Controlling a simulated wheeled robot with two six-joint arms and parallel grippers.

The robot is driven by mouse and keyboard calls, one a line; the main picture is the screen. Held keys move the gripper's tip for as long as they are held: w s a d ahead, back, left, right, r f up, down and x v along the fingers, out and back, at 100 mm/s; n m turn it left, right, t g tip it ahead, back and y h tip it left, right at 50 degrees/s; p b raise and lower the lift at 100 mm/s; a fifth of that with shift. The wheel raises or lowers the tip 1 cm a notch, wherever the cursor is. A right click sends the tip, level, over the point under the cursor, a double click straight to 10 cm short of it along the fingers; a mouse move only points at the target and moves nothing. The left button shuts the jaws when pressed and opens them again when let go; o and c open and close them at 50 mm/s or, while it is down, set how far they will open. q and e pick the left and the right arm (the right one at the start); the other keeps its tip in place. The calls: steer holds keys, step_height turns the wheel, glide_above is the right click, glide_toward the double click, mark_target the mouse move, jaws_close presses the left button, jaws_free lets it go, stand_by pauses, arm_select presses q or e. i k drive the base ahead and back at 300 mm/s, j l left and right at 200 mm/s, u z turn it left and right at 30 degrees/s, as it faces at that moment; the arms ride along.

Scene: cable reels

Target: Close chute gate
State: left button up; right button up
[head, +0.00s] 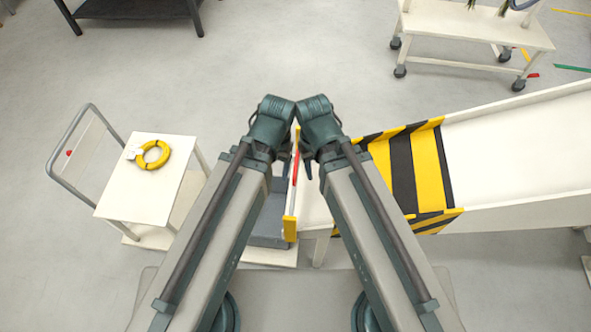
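A white chute (520,150) comes in from the right, with a black-and-yellow striped section (433,165) partway along. Its lower left end passes under my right arm. At that end stands a narrow upright yellow-edged panel (290,228) with a red strip (296,168), which looks like the gate; I cannot tell whether it is open or closed. My two arms meet in the middle, wrists almost touching above this end. My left gripper is hidden beneath its wrist. Of my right gripper (308,170), only a dark tip shows near the red strip; contact cannot be told.
A white cart (120,197) with a grey handle stands at left, carrying a yellow cable ring (155,155). A grey bin (268,222) sits left of the panel, partly behind my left arm. A wheeled white table (480,38) and a dark table (140,8) stand farther back. Floor between is clear.

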mark_target(296, 171)
steer(key=i+j+u, duration=0.1)
steer(key=j+u, duration=0.2)
steer(key=j, duration=0.55)
steer(key=k+j, duration=0.1)
steer(key=k, duration=1.3)
steer(key=j, duration=0.1)
